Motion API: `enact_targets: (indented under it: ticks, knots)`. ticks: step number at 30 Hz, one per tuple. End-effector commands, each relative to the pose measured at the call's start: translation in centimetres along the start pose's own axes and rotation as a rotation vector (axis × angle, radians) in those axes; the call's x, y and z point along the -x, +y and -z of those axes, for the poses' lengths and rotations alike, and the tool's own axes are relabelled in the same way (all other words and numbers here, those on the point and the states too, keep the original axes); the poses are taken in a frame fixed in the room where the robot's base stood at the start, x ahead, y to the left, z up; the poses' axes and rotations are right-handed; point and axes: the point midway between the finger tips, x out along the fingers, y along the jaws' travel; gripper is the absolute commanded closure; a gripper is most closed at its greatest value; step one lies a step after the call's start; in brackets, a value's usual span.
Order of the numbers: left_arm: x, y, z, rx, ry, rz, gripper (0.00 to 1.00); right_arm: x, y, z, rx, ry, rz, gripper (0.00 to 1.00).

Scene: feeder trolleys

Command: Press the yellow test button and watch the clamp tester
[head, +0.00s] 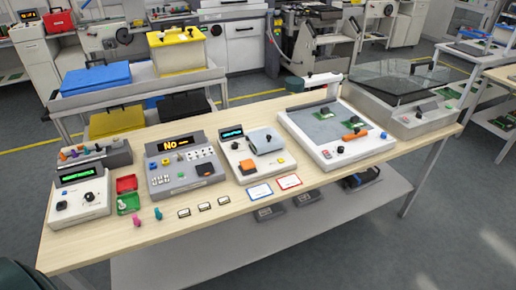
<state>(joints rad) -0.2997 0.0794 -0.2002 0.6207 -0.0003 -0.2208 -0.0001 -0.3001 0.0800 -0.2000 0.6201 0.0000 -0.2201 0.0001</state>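A white tester (237,167) with a grey clamp-like cover (265,140) stands near the middle of the wooden table. I take it to be the clamp tester. Its small screen (232,132) is lit blue-green, but the text is too small to read. An orange square button (248,166) sits on its front face. A small yellow button (281,160) shows at its right front. The cover looks lowered; I cannot tell what is under it. Neither of my grippers is in view.
Left of it, a grey unit (180,183) shows "No" in orange. Further left are a white unit with a green display (78,205) and red (127,183) and green (128,203) trays. Two framed cards (259,192) (288,182) lie in front. A large white board station (335,130) stands right.

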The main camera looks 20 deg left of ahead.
Motion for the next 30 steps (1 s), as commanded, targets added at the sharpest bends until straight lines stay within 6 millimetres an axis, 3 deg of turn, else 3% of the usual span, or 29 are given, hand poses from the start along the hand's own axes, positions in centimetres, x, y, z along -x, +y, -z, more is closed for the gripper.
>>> enact_targets:
  ticks: [13,14,19,30]
  knots:
    - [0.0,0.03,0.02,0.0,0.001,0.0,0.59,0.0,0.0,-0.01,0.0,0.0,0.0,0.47]
    - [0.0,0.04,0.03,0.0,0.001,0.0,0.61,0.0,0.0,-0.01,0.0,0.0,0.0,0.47]
    - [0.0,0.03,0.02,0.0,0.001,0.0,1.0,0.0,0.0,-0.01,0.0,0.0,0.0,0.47]
    - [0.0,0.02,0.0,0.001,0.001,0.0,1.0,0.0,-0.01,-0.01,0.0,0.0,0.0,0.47]
